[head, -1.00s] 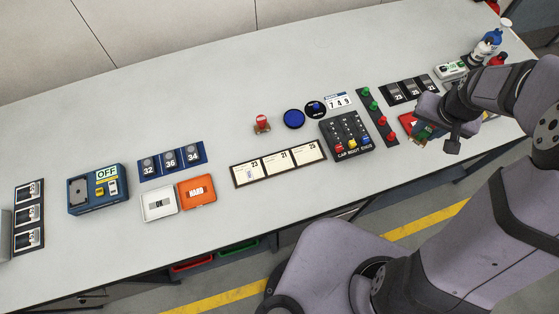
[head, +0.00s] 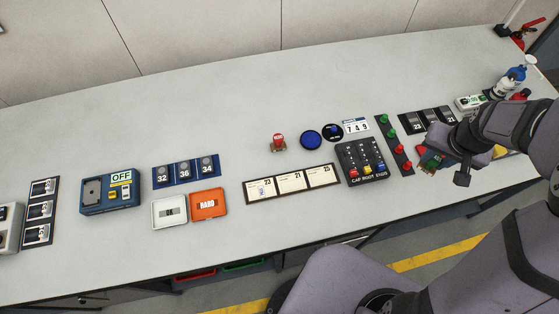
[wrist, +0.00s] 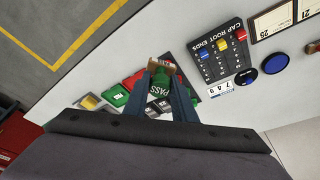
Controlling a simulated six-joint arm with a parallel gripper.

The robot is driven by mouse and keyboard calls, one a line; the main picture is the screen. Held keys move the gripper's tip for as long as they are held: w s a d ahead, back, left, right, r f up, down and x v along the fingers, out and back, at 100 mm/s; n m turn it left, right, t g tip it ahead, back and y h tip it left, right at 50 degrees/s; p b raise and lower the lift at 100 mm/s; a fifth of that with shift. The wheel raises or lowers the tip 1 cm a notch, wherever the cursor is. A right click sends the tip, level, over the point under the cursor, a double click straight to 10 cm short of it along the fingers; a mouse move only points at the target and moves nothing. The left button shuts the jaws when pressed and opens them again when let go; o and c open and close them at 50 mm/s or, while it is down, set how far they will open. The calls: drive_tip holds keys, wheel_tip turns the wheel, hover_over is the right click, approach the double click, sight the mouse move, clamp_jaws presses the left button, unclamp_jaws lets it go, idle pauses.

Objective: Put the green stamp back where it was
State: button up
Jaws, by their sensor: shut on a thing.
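In the wrist view, the green stamp (wrist: 162,80) has a green body and a tan wooden block; white letters reading PASS show between my fingers. My gripper (wrist: 163,76) is shut on it. In the head view, my gripper (head: 440,162) is over the right part of the bench, just right of the dark strip of green and red knobs (head: 394,143). There the stamp is small and mostly hidden by my gripper. I cannot tell whether it touches the surface below. A red stamp (head: 278,140) stands upright alone in the middle of the bench.
Left of my gripper are the CAP ROOT ENDS panel (head: 361,163), a blue disc (head: 311,140) and a card rack (head: 291,184). A dark rack of numbered slots (head: 428,119) lies behind my gripper. Bottles (head: 508,83) stand at the far right. The back middle of the bench is clear.

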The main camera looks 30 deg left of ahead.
drive_tip(key=s+a+f+n+b, duration=0.1)
drive_tip(key=s+a+f+n, duration=0.1)
drive_tip(key=a, duration=1)
drive_tip(key=s+a+f+n+g+y+b, duration=0.1)
drive_tip(key=s+a+n, duration=0.4)
drive_tip(key=a, duration=0.7)
drive_tip(key=s+a+f+n+y+b, duration=0.1)
drive_tip(key=s+a+f, duration=0.4)
drive_tip(key=a, duration=0.7)
drive_tip(key=shift+s+a+f+n+b, duration=0.15)
drive_tip(key=shift+s+n+b, duration=0.2)
drive_tip(key=shift+n, duration=0.25)
drive_tip(key=shift+s+a+n+b, duration=0.15)
drive_tip(key=shift+s+n+b, duration=0.1)
drive_tip(key=shift+n+b, duration=0.25)
drive_tip(key=a+r, duration=0.6)
drive_tip(key=a, duration=0.4)
drive_tip(key=shift+s+d+f+p, duration=0.1)
drive_tip(key=shift+d+f+p, duration=0.35)
drive_tip(key=shift+f, duration=1.2)
drive_tip(key=shift+w+d+f+p, duration=0.1)
drive_tip(key=shift+f+p, duration=0.55)
drive_tip(key=shift+f, duration=1.05)
drive_tip(key=shift+s+d+f+p, duration=0.1)
drive_tip(key=shift+d+f+p, duration=0.35)
drive_tip(key=shift+f, duration=1.2)
drive_tip(key=shift+a+f, duration=0.15)
drive_tip(key=o, duration=0.8)
drive_tip(key=shift+o, duration=0.2)
